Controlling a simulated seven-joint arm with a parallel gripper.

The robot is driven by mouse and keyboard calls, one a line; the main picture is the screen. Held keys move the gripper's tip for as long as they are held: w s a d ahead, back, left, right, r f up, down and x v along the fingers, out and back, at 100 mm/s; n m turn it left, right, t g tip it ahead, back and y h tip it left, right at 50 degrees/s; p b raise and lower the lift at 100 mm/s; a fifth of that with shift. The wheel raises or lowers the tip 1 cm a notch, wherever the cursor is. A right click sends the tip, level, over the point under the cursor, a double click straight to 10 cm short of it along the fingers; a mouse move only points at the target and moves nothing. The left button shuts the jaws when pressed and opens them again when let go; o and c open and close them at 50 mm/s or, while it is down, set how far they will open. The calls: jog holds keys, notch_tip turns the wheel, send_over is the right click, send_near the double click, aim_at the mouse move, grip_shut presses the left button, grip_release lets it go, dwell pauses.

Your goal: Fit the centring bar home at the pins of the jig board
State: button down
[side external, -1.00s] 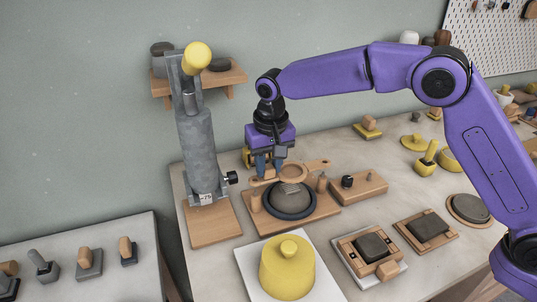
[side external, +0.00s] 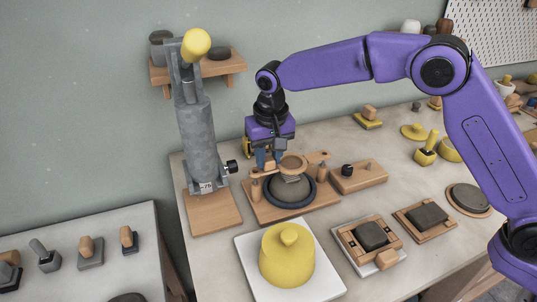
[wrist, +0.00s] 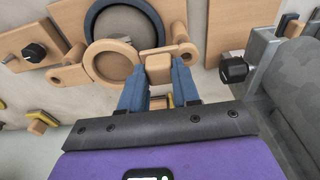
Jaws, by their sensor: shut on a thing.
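The centring bar (side external: 293,163) is a light wooden bar with a ring in its middle. My gripper (side external: 268,160) is shut on it left of the ring. In the wrist view, my fingers (wrist: 158,78) grip a wooden block of the bar, and the ring (wrist: 111,68) lies beside them. The jig board (side external: 240,205) is below, with a dark round piece in a blue ring (side external: 282,206) on it. A left pin (side external: 256,190) and a right pin (side external: 322,173) stand on the board. The bar appears raised above them; exact hole alignment is unclear.
A grey press (side external: 196,140) with a yellow knob stands close left of my gripper. A wooden block with a black knob (side external: 347,170) is right of the board. A yellow lidded pot (side external: 287,260) on a white plate and framed dark pads (side external: 371,236) stand in front.

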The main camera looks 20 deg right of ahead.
jog(key=shift+f, duration=0.45)
jog(key=shift+f, duration=1.05)
jog(key=shift+f, duration=0.15)
dwell(0.5)
jog(key=c, duration=0.7)
grip_release()
jog(key=shift+c, duration=0.2)
notch_tip(320, 180, up, 17)
jog(key=s, duration=0.2)
jog(key=shift+r, duration=0.2)
jog(key=shift+s, duration=0.1)
